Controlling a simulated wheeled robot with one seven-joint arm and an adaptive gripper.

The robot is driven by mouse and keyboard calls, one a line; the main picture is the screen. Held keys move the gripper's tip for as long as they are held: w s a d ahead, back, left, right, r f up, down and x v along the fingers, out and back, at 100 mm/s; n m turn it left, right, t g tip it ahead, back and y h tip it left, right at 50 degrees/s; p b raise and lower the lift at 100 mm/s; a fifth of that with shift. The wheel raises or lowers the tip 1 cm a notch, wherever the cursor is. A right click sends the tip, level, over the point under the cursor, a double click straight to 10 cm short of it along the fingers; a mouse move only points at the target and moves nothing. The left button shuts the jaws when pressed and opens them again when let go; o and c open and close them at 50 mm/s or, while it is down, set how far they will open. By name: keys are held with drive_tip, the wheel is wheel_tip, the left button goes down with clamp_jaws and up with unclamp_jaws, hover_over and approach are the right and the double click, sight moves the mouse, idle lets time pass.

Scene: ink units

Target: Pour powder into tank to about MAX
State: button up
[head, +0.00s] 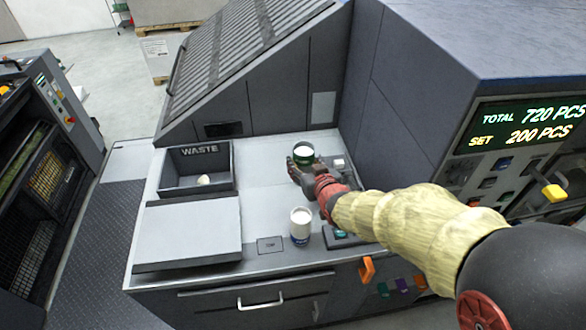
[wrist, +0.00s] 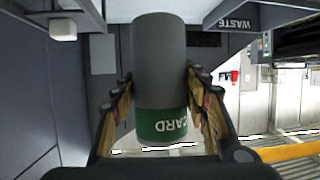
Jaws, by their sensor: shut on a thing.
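My gripper (head: 303,167) is shut on a round canister (head: 304,153) at the back of the worktop, right of the waste bin. In the head view its top rim is green with a white round area inside. In the wrist view the canister (wrist: 160,65) has a grey body and a green band lettered "CARD", with a finger pressed on each side. I cannot tell whether it touches the worktop. A white cup (head: 300,225) with white contents and a blue lower part stands upright nearer the front. No MAX mark is readable, and I cannot tell which thing is the tank.
The open waste bin (head: 196,184) holds a small pale lump (head: 204,180). A flat grey lid-like panel (head: 187,232) lies in front of it. A small white block (head: 338,163) stands right of the canister. A counter display (head: 525,125) is on the right cabinet.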

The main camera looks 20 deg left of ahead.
drive_tip(key=w+d+f+m, duration=0.3)
drive_tip(key=d+m, duration=0.2)
drive_tip(key=shift+w+d+f+b, duration=0.15)
drive_tip(key=shift+d+f+b, duration=0.05)
drive_tip(key=shift+b, duration=0.25)
idle(0.5)
drive_tip(key=shift+f, duration=0.1)
drive_tip(key=shift+d+p, duration=0.15)
drive_tip(key=shift+p, duration=0.2)
drive_tip(key=shift+w+d+r+m+y+p, duration=0.15)
drive_tip(key=shift+r+m+y+p, duration=0.15)
drive_tip(key=shift+m+p, duration=0.2)
drive_tip(key=shift+f+m+y+p, duration=0.25)
drive_tip(key=shift+m+y+p, duration=0.05)
drive_tip(key=shift+m+p, duration=0.1)
idle(0.7)
